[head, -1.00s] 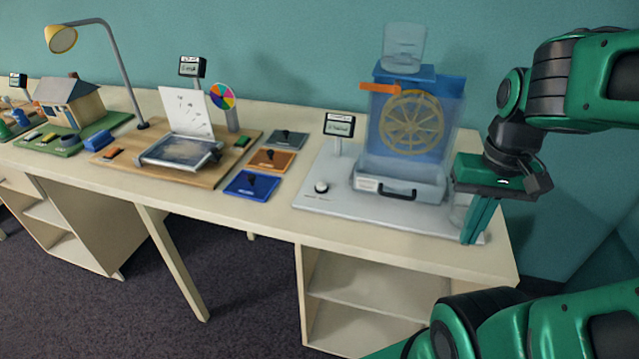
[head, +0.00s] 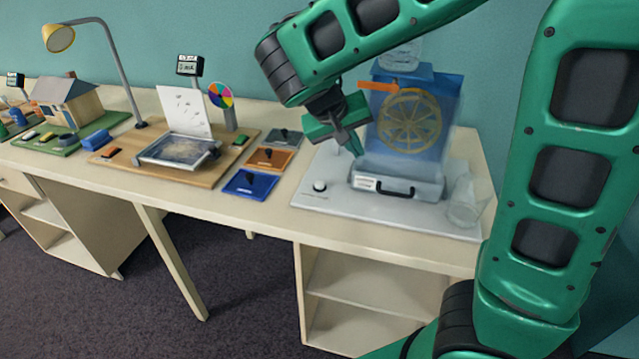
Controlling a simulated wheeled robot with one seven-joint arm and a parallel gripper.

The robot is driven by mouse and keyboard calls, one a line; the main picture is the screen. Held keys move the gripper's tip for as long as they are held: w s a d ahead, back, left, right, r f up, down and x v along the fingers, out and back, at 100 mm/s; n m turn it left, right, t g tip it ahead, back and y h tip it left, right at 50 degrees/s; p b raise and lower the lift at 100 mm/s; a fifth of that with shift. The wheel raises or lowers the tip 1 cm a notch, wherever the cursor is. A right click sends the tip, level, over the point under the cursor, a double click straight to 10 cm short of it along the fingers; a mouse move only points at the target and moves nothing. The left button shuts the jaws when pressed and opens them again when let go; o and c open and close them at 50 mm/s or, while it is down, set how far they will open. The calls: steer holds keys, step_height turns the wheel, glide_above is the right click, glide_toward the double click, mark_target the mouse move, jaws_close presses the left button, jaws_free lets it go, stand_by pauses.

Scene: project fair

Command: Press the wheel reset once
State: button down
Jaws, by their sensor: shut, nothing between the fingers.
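A wooden spoked wheel (head: 411,120) stands in a clear blue-tinted tank (head: 440,138) on a pale grey board (head: 330,205). A round white button on a dark ring (head: 319,186) sits at the board's front left; small print below it is too small to read. I cannot tell for certain that it is the wheel reset. My gripper (head: 358,152) is shut and empty, pointing down in front of the tank's left side. In the picture it is above and to the right of the white button, apart from it. It hides the small display behind it.
A grey drawer with a black handle (head: 398,188) lies below the wheel. A clear cup (head: 464,204) stands at the board's right. Blue (head: 250,184), orange (head: 270,160) and grey switch plates lie left of the board. A solar panel exhibit (head: 178,151) stands further left.

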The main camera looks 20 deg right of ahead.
steer(key=w+a+r+n+t+h, duration=0.1)
steer(key=w+a+t, duration=0.1)
steer(key=a, duration=0.6)
steer(key=shift+w+r, duration=0.3)
steer(key=shift+w, duration=0.45)
steer(key=shift+f, duration=0.15)
glide_above(317, 189)
steer(key=shift+f, duration=4.25)
steer(key=shift+f, duration=0.2)
steer(key=shift+f, duration=0.2)
steer(key=shift+f, duration=0.45)
steer(key=shift+r, duration=0.9)
